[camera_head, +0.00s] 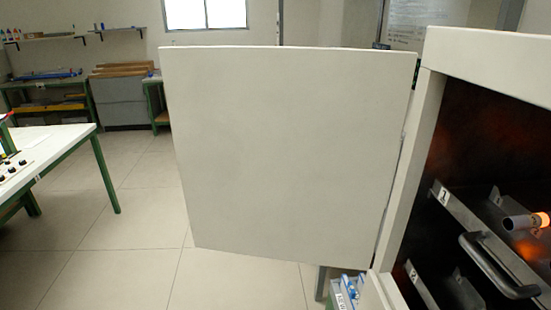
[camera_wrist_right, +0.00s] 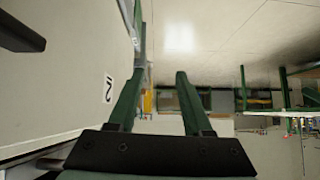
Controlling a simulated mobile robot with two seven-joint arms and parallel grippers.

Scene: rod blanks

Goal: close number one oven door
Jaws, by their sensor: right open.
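A large pale oven door (camera_head: 285,150) stands wide open in the head view, swung out to the left from the oven (camera_head: 408,185) at the right. No number shows on its visible face. The oven's dark inside holds shelves marked 1 and 2, and a rod (camera_head: 525,221) with a glowing orange end. In the right wrist view my right gripper (camera_wrist_right: 158,75) is open, with nothing seen between its fingers. A pale panel (camera_wrist_right: 60,85) with a number label, which seems to read 2, lies left of the fingers. My left gripper is not in view.
A dark handle (camera_head: 492,265) shows in front of the shelves. A white table (camera_head: 45,152) with green legs stands at the left. A green and blue item (camera_head: 347,290) sits below the door. The tiled floor (camera_head: 125,250) left of the door is clear.

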